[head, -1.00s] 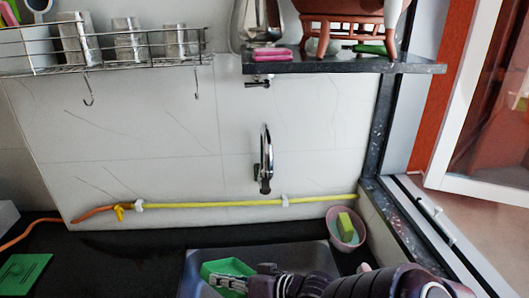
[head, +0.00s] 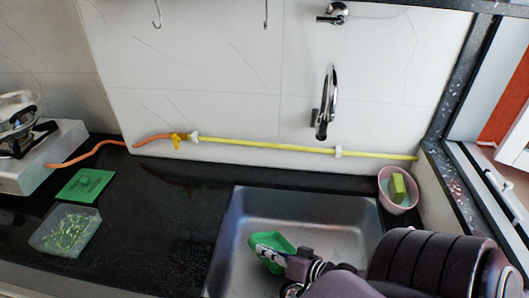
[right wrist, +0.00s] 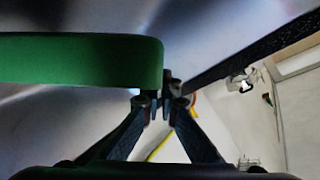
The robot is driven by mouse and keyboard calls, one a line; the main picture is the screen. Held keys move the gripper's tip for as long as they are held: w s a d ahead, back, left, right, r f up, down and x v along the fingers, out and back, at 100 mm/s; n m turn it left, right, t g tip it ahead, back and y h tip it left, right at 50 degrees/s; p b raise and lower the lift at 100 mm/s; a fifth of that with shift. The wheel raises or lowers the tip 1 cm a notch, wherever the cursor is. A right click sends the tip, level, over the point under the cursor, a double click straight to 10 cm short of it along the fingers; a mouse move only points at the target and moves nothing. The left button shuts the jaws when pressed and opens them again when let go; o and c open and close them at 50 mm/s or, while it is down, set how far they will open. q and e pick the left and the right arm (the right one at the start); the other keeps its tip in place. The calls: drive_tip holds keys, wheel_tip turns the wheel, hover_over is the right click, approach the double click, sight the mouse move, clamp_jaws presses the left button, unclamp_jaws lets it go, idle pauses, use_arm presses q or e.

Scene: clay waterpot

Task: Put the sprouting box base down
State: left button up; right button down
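The sprouting box base (head: 283,246) is a green open box. In the head view it shows over the sink basin (head: 318,206); I cannot tell whether it touches the bottom. My right gripper (head: 268,252) is at its near side, partly covering it. In the right wrist view the green wall of the base (right wrist: 80,60) ends at the fingertips of my right gripper (right wrist: 160,105), which are close together and look shut on its edge. A clear box with sprouts (head: 65,232) and a green lid (head: 84,185) stand on the counter at left. My left gripper is not in view.
A pink bowl with a green-yellow sponge (head: 397,187) stands right of the sink. A stove (head: 40,155) is at far left. The dark counter (head: 170,225) is clear left of the sink.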

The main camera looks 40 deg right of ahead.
drive_tip(key=shift+f, duration=1.3)
drive_tip(key=c, duration=2.7)
unclamp_jaws()
drive_tip(key=shift+f+b, duration=0.2)
drive_tip(key=shift+b, duration=0.1)
drive_tip(key=o, duration=0.5)
drive_tip(key=shift+o, duration=0.2)
drive_tip(key=shift+r, duration=0.1)
drive_tip(key=shift+r, duration=0.15)
drive_tip(key=shift+v, duration=3.75)
